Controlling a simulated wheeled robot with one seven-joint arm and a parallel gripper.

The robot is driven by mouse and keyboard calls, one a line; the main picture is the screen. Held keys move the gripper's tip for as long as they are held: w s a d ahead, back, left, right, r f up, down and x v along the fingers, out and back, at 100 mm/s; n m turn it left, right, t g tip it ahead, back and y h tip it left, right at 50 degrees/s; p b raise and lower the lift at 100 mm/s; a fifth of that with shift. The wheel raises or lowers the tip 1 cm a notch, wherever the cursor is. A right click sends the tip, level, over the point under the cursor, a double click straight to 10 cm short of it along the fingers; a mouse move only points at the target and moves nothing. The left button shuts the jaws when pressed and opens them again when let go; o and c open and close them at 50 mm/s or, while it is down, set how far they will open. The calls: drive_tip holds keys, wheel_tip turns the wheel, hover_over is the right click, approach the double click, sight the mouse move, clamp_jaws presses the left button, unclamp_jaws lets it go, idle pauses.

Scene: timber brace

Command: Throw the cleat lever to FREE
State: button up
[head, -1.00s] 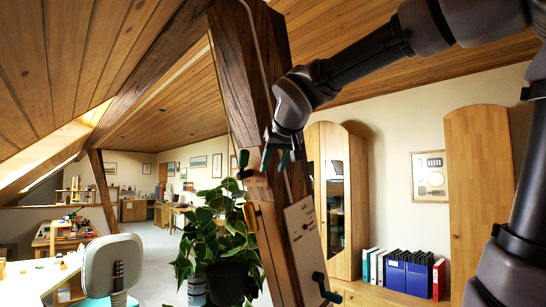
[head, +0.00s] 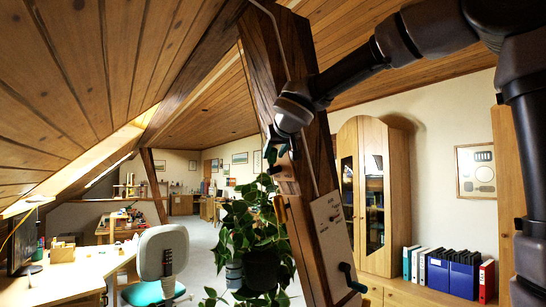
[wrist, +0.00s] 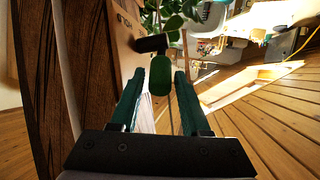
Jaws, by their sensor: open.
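In the wrist view, my gripper (wrist: 170,74) is open, its two green fingers pointing at the timber post's side. A green rounded grip (wrist: 161,76) shows between the fingertips, with a dark bar (wrist: 150,43) just beyond it; they look like the cleat lever. I cannot tell whether the fingers touch the grip or how deep it sits between them. In the head view, my gripper (head: 281,156) is against the left side of the leaning post (head: 266,75) and hides most of the lever there. No FREE marking is legible.
A brass-coloured fitting (head: 280,208) sits below on the post. A pale plate (head: 332,218) and a dark crank handle (head: 352,278) are on its right face. A potted plant (head: 250,235) hangs close under my gripper. A thin cord runs along the post.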

drive_tip(key=shift+x, duration=1.1)
clamp_jaws()
idle(0.7)
